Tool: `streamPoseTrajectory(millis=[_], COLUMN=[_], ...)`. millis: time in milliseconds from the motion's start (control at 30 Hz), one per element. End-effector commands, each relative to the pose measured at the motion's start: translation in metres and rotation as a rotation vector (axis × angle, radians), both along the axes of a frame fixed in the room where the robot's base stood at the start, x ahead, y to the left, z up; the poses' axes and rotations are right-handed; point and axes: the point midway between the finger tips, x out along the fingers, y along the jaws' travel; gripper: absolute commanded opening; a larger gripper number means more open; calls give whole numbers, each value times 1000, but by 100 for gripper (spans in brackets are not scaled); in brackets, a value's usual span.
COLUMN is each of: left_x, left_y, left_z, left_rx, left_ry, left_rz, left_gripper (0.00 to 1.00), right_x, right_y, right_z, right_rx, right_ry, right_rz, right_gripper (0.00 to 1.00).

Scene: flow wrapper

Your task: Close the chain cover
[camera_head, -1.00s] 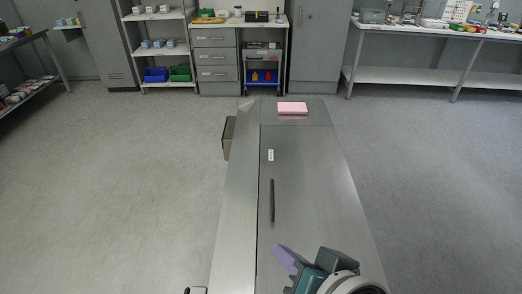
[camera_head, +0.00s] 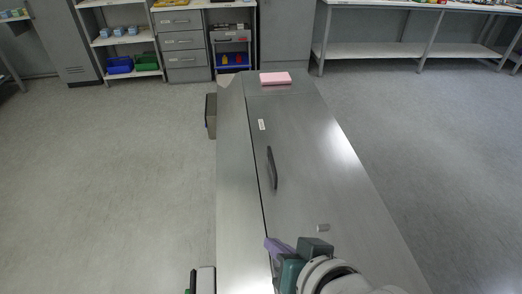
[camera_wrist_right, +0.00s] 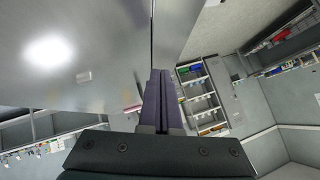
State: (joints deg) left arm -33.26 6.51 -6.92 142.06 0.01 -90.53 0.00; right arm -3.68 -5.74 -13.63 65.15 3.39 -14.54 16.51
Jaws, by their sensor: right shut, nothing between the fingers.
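The chain cover (camera_head: 300,165) is a long steel panel with a black bar handle (camera_head: 272,168) and a small white label. It appears to lie flat on the machine top, with a thin dark seam along its left edge. My right gripper (camera_head: 270,244) has purple fingers, shut and empty, over the near left part of the cover by the seam. I cannot tell whether it touches. In the right wrist view the shut fingers (camera_wrist_right: 160,92) point along the steel surface beside the seam.
A pink block (camera_head: 275,79) lies on the machine's far end. A dark box (camera_head: 210,116) juts from the machine's left side. Shelves and benches line the back wall; the floor on both sides is clear.

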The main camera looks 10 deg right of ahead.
Motion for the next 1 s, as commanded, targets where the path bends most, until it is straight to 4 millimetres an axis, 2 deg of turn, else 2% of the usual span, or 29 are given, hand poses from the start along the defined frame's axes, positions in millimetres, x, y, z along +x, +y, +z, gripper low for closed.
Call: streamPoseTrajectory(millis=[367, 467, 633, 667, 800, 1000], left_x=[0, 0, 0, 0, 1, 0], left_y=[2, 2, 3, 3, 3, 3], left_z=[6, 20, 54, 52, 62, 71], left_rx=[8, 9, 10, 10, 10, 10], left_ry=[-1, 0, -1, -2, -3, -2], left_rz=[-5, -6, -6, -6, -6, -5], left_gripper=[51, 51, 51, 51, 51, 51], right_x=[1, 3, 7, -2, -25, -50], right_y=[0, -1, -2, -2, -2, -2], right_z=[7, 20, 55, 54, 75, 98], right_rx=[0, 0, 0, 2, 3, 1], right_ry=[0, -1, 0, 2, 1, 0], right_rz=[0, 0, -2, -2, -3, -3], right_gripper=[0, 0, 0, 0, 0, 0])
